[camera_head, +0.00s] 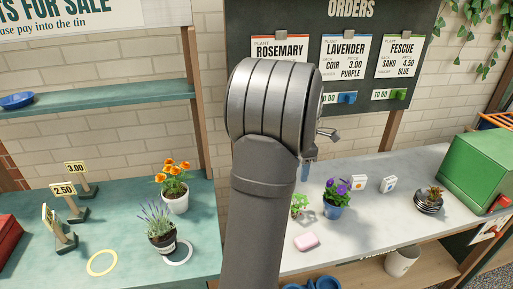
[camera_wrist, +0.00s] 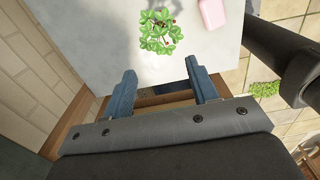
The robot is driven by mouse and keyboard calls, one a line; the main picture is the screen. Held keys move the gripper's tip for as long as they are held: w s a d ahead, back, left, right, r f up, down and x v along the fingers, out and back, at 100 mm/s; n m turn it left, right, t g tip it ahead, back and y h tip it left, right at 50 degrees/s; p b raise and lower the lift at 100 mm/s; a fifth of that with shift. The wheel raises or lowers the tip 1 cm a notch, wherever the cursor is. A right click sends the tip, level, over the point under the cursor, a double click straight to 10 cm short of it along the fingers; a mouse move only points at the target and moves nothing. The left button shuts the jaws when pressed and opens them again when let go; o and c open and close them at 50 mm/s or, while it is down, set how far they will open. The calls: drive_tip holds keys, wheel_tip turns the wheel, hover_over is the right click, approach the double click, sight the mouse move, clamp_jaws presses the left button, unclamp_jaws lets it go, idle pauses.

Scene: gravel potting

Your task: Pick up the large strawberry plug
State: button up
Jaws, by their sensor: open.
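A green leafy plug (camera_head: 299,203), which looks like the strawberry plug, stands on the grey bench, partly behind my arm in the head view. In the wrist view its leaves (camera_wrist: 160,32) lie just beyond the fingertips, midway between them in the picture. My gripper (camera_wrist: 160,68) is open and empty, its two blue fingers spread wide, apart from the plant. In the head view my arm hides most of the gripper. The plug's base is hidden under its leaves. I see no second strawberry plug for comparing size.
A pink block (camera_head: 306,242) lies close to the plug, and a purple-flowered blue pot (camera_head: 337,196) stands to its right. The bench's front middle is clear.

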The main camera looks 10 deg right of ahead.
drive_tip(key=shift+a, duration=0.1)
drive_tip(key=a+f+h, duration=0.3)
drive_tip(key=a+h, duration=0.1)
drive_tip(key=a, duration=0.2)
drive_tip(key=shift+n+h, duration=0.3)
drive_tip(key=shift+n, duration=0.1)
drive_tip(key=x, duration=1.1)
drive_tip(key=shift+s+a+f, duration=0.1)
drive_tip(key=shift+s+f, duration=0.2)
drive_tip(key=shift+w+x, duration=0.15)
drive_tip(key=shift+x, duration=1.3)
drive_tip(key=shift+w+x, duration=0.15)
drive_tip(key=shift+x, duration=1.3)
drive_tip(key=shift+a, duration=0.1)
drive_tip(key=c, duration=1.1)
drive_tip(key=shift+o, duration=0.2)
drive_tip(key=shift+r, duration=0.1)
